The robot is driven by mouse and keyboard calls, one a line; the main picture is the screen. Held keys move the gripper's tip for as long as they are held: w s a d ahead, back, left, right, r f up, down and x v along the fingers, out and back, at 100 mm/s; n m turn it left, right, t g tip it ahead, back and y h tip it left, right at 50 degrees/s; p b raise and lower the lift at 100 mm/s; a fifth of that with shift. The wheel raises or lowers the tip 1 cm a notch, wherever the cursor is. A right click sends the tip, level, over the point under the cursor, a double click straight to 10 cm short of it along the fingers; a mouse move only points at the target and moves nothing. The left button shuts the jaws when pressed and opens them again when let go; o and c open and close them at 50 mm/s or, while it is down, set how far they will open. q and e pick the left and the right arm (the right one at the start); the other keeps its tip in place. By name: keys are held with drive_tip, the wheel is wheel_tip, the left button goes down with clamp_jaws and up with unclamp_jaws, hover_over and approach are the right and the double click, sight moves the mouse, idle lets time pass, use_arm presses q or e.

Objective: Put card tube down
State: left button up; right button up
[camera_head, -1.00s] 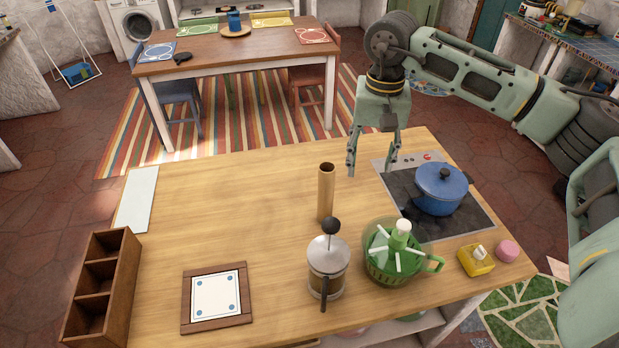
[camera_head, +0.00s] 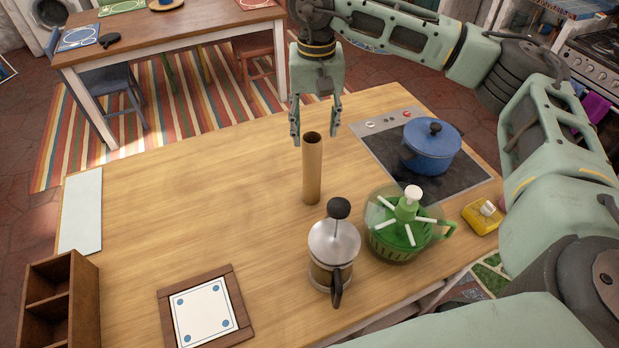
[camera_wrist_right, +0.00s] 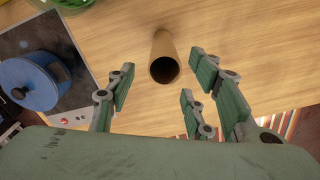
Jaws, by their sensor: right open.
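The brown card tube (camera_head: 312,172) stands upright on the wooden counter (camera_head: 215,215), behind the French press. My right gripper (camera_head: 315,136) is open at the far side of the tube, with its fingers at about the height of the tube's top in the picture. In the right wrist view the tube (camera_wrist_right: 164,58) shows its open end ahead of the spread fingers (camera_wrist_right: 160,92), and nothing is held between them. My left gripper is not in view.
A French press (camera_head: 333,255) and a green salad spinner (camera_head: 398,235) stand in front of the tube. A blue pot (camera_head: 430,147) sits on the hob (camera_head: 382,150) at right. A wooden frame (camera_head: 247,318) and compartment box (camera_head: 88,285) lie at left. The counter's middle left is clear.

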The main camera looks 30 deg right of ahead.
sight(315, 142)
wheel_tip(315, 142, down, 2)
drive_tip(key=shift+f, duration=0.15)
wheel_tip(315, 142, down, 3)
drive_tip(key=shift+r+p, duration=0.1)
drive_tip(key=shift+p, duration=0.35)
wheel_tip(315, 142, down, 4)
drive_tip(key=shift+r+p, duration=0.25)
drive_tip(key=shift+p, duration=0.35)
drive_tip(key=shift+f, duration=0.3)
drive_tip(key=c, duration=0.9)
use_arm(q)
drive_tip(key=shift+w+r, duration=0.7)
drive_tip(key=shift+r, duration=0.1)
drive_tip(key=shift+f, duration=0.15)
use_arm(e)
drive_tip(key=shift+r, duration=0.1)
drive_tip(key=shift+c, duration=0.2)
